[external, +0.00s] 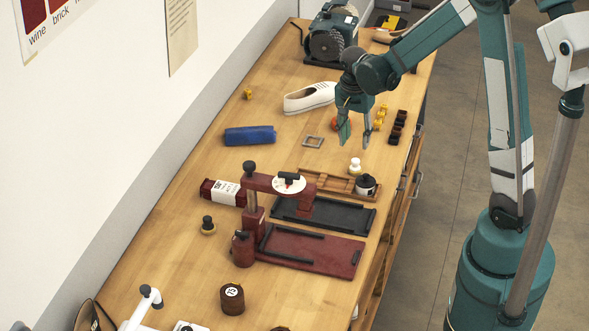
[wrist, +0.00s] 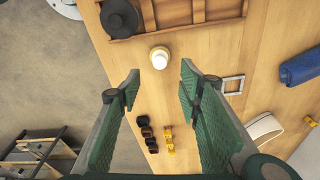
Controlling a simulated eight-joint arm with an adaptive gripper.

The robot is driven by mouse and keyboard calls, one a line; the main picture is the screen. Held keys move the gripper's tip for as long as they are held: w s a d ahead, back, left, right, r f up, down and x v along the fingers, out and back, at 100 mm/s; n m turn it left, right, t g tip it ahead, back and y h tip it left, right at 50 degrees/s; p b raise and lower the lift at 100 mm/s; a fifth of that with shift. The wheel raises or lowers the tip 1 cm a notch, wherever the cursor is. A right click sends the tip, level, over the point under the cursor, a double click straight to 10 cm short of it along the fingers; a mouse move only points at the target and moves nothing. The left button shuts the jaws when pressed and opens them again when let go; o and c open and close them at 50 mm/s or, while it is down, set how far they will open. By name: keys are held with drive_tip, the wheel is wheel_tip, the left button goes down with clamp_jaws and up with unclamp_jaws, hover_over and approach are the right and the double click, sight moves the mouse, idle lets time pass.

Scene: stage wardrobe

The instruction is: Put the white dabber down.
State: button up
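The white dabber (external: 355,164), a small white knob with a yellowish base, stands upright on the wooden table just outside the wooden tray's far edge. In the wrist view it shows from above (wrist: 159,57), next to the tray edge. My gripper (external: 355,140) is open, pointing down, above and slightly beyond the dabber. In the wrist view my gripper's green fingers (wrist: 160,72) are spread apart with nothing between them, and the dabber shows clear of them, past their tips.
The wooden tray (external: 310,174) holds a dark round piece (external: 366,183). A square metal frame (external: 312,141), dark blocks (external: 397,127), yellow pieces (external: 380,116) and a white shoe (external: 309,98) lie nearby. A maroon press (external: 305,252) stands nearer the camera. Some tabletop around the dabber is bare.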

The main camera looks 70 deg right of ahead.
drive_tip(key=shift+a+r, duration=0.1)
drive_tip(key=shift+r, duration=0.8)
drive_tip(key=shift+a, duration=0.1)
drive_tip(key=s+a+r+n+t, duration=0.1)
drive_tip(key=a+r+n+t, duration=0.1)
drive_tip(key=a+r+n, duration=0.6)
drive_tip(key=s+a+r+n+t, duration=0.15)
drive_tip(key=a+r, duration=0.35)
drive_tip(key=a, duration=0.6)
drive_tip(key=s+a+r+n+t, duration=0.2)
drive_tip(key=s+a+n, duration=0.2)
drive_tip(key=a, duration=0.4)
drive_tip(key=s+a+r+n+t+y, duration=0.1)
drive_tip(key=s+a+r+n+t, duration=0.1)
drive_tip(key=a+n, duration=0.4)
drive_tip(key=shift+s+a+r+n, duration=0.35)
drive_tip(key=shift+s+a+r, duration=0.2)
drive_tip(key=shift+s+a, duration=0.65)
drive_tip(key=shift+f, duration=0.1)
wheel_tip(320, 180, down, 4)
drive_tip(key=b, duration=0.4)
drive_tip(key=shift+f+b, duration=0.25)
drive_tip(key=shift+b, duration=0.05)
